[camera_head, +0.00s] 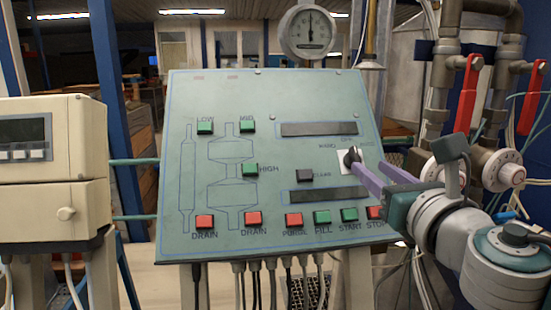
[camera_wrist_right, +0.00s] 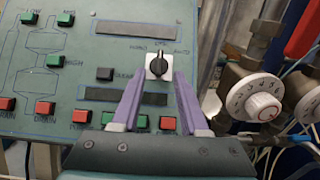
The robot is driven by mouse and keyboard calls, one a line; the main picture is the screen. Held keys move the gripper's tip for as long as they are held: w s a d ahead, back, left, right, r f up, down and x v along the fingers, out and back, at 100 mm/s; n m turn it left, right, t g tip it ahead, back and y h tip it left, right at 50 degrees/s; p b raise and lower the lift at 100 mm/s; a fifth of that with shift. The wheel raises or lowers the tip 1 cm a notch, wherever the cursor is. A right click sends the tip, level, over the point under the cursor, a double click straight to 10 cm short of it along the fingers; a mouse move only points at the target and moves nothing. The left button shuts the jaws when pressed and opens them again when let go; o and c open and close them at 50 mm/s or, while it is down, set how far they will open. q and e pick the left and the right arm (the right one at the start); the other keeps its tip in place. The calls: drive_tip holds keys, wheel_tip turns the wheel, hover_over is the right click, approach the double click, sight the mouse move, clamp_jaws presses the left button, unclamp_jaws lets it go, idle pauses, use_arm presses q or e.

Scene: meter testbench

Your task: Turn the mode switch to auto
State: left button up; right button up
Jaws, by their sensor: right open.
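The mode switch (camera_head: 351,157) is a black knob on a white square plate at the right of the green sloped panel (camera_head: 285,95). In the right wrist view the switch (camera_wrist_right: 158,66) sits just beyond the fingertips, with labels around it; the small lettering is hard to read. I cannot tell for sure which label the knob points at. My right gripper (camera_head: 371,168) is open, its purple fingers reaching toward the panel from the lower right. In the wrist view the fingertips (camera_wrist_right: 160,78) lie to either side, slightly below the knob; contact cannot be told. My left gripper is not in view.
Red and green buttons, such as START (camera_head: 349,214), line the panel's lower edge under the right fingers. A dark display strip (camera_head: 319,129) lies left above the switch. Red-handled valves (camera_head: 467,95) and white dials (camera_head: 503,170) stand at right. A beige meter box (camera_head: 52,140) stands left.

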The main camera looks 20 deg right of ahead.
sight(357, 157)
drive_tip(key=shift+x, duration=2.6)
clamp_jaws()
